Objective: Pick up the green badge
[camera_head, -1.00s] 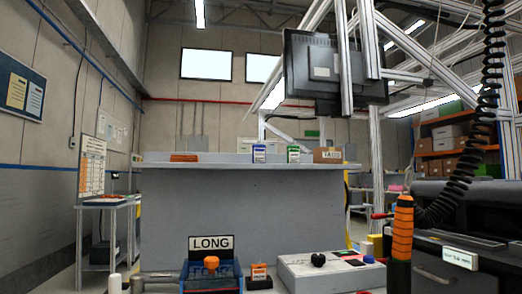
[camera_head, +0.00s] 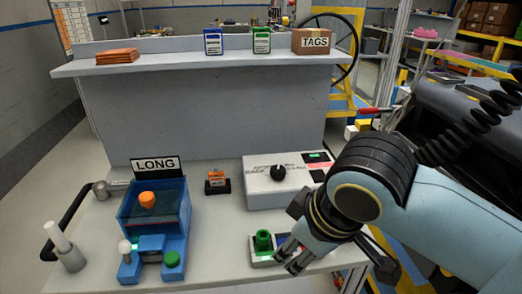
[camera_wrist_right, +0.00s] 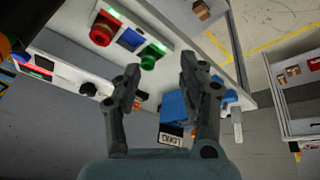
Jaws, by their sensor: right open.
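The green badge (camera_head: 261,40) stands upright on the raised shelf, between a blue badge (camera_head: 213,41) and the TAGS box. It is not recognisable in the right wrist view. My right gripper (camera_head: 287,256) is open and empty, low over the front of the table and far below the shelf. In the head view its fingers are beside a round green piece (camera_head: 263,241) on a small panel. The right wrist view shows the open fingers (camera_wrist_right: 160,64) with that green piece (camera_wrist_right: 150,57) between and beyond their tips. My left gripper is not in view.
The shelf (camera_head: 130,67) also holds orange cards (camera_head: 117,56) and the TAGS box (camera_head: 311,40). The shelf is clear between the orange cards and blue badge.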

